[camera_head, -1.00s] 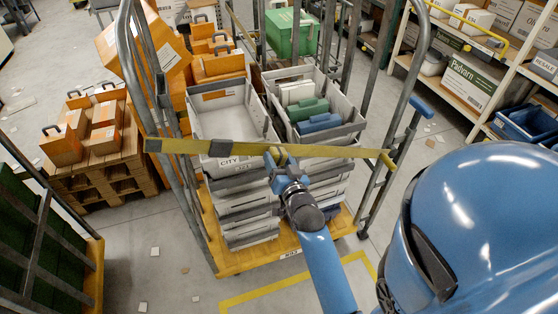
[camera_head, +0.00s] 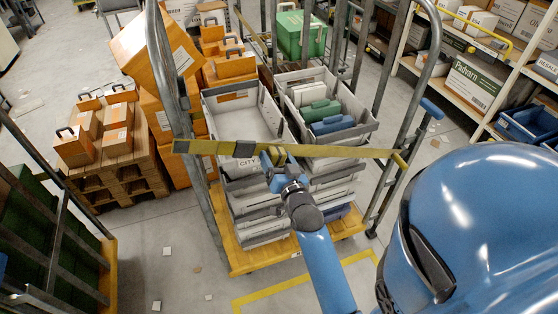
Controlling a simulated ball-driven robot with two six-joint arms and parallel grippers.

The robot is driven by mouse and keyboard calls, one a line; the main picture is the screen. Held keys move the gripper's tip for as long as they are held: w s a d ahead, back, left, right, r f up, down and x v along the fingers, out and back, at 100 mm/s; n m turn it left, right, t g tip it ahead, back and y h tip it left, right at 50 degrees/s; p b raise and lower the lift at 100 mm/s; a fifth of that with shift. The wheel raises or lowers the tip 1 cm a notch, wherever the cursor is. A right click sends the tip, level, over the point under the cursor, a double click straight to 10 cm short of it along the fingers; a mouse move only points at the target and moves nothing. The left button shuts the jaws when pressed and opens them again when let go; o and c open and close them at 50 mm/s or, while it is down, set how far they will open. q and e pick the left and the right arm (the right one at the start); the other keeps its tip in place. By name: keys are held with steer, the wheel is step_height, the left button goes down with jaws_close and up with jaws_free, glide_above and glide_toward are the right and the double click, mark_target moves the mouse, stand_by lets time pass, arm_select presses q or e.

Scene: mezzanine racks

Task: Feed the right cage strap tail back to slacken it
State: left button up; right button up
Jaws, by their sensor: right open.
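A yellow strap (camera_head: 335,152) runs across the front of the roll cage, from the left post to the right post. A dark grey buckle (camera_head: 244,149) sits on its left part. My right gripper (camera_head: 275,157) is open at the strap, just right of the buckle. A short yellow piece, perhaps the strap tail (camera_head: 283,156), shows at its fingers. I cannot tell whether the fingers touch it. My left gripper is out of view.
The roll cage holds stacked grey totes (camera_head: 240,110) on a yellow base (camera_head: 285,256). Orange cases on a pallet (camera_head: 115,170) stand at left. A shelf rack (camera_head: 470,95) stands at right. The floor in front is mostly clear.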

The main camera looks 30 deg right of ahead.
steer(key=shift+o, duration=0.4)
steer(key=shift+w+a, duration=0.15)
steer(key=shift+a, duration=0.25)
steer(key=shift+s+d+f, duration=0.2)
steer(key=shift+d, duration=0.25)
steer(key=shift+s+a, duration=0.15)
steer(key=shift+s, duration=0.1)
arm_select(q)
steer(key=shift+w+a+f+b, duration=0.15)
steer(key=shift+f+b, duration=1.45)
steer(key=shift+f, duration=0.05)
arm_select(e)
steer(key=v, duration=1)
steer(key=shift+a, duration=0.1)
